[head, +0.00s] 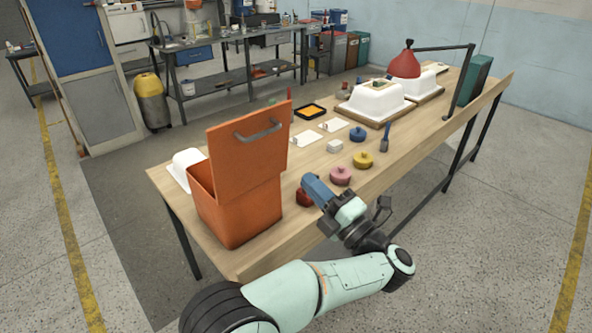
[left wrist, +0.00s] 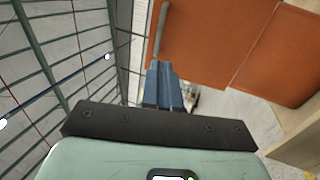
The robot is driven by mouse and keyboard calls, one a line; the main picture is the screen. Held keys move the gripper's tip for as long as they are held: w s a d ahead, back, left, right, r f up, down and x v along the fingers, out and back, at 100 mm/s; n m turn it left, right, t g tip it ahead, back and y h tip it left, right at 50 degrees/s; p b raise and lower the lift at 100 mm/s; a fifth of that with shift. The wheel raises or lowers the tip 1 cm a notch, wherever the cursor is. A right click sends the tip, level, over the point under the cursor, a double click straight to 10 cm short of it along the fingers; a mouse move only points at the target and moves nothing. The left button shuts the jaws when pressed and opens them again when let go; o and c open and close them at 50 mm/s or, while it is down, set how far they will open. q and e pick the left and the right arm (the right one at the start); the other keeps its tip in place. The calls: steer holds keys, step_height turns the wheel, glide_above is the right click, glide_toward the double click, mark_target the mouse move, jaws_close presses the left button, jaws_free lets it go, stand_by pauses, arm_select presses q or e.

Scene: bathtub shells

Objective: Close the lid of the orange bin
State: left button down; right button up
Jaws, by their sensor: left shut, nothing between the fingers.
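The orange bin (head: 238,215) stands on the near left end of the wooden table. Its lid (head: 235,165) is open and stands up steeply, with a grey bar handle (head: 258,131) near its top edge. Part of the bin's opening shows to the left of the lid. My left gripper (head: 310,183) has blue fingers, shut and empty, to the right of the bin and apart from it. In the left wrist view the shut fingers (left wrist: 160,70) point toward the orange lid (left wrist: 205,40) and the grey handle (left wrist: 161,28). My right gripper is out of view.
A dark red round piece (head: 304,197) lies close to my left gripper. Pink (head: 341,176), yellow (head: 363,160) and blue (head: 357,134) knobbed pieces lie further along the table (head: 420,140). White tub shells (head: 375,102) and a red lamp (head: 405,65) stand at the far end.

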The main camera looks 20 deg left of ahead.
arm_select(q)
steer(key=p+x, duration=0.3)
steer(key=x, duration=1)
steer(key=shift+w+r, duration=0.1)
steer(key=shift+w, duration=0.05)
